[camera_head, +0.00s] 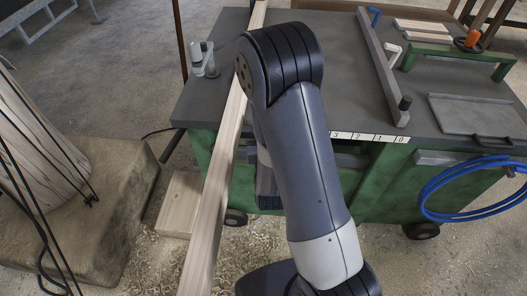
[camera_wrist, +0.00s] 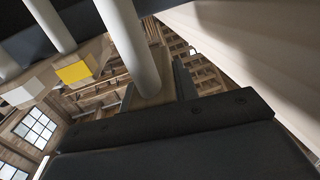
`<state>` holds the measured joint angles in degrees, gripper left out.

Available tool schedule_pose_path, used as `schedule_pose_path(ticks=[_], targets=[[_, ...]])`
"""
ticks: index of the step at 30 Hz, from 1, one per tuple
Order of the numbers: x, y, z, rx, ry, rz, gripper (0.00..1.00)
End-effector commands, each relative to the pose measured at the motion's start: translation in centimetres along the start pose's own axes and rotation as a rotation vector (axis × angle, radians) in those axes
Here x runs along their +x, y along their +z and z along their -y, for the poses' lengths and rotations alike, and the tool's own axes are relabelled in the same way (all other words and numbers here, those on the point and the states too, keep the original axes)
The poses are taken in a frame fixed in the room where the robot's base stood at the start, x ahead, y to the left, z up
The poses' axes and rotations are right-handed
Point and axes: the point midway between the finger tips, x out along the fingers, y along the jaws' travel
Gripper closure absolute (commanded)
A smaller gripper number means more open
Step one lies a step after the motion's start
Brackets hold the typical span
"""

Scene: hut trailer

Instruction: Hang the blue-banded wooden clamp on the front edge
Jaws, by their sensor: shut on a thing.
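My gripper (camera_wrist: 158,98) shows in the wrist view, shut on a pale wooden piece with a light round rod, most likely the wooden clamp (camera_wrist: 142,62). No blue band shows on it, so I cannot be sure. In the head view my arm hides the clamp and most of the gripper, in front of the workbench's left part. The workbench (camera_head: 265,20) has a grey top and green body. Its front edge carries a white numbered strip (camera_head: 370,137). I cannot tell whether the clamp touches the edge.
A long wooden beam (camera_head: 222,160) runs along the bench's left side, close to my arm. A metal bar (camera_head: 383,70) and a grey tray (camera_head: 470,115) lie on top. A blue hose coil (camera_head: 430,200) hangs at the right front. A stone block (camera_head: 110,215) stands left.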

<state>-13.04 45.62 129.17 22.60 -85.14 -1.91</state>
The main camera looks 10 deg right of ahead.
Motion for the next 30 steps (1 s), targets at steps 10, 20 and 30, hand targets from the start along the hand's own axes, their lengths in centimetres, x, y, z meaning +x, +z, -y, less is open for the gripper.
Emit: schedule_pose_path(ticks=[10, 20, 30], targets=[[-2.2, -1.7, 1.0, 0.007, 0.093, -0.008, 1.00], [-5.9, -1.8, 1.1, 0.003, 0.143, -0.004, 1.00], [-6.8, -1.5, 0.9, -0.001, 0.150, -0.001, 1.00]])
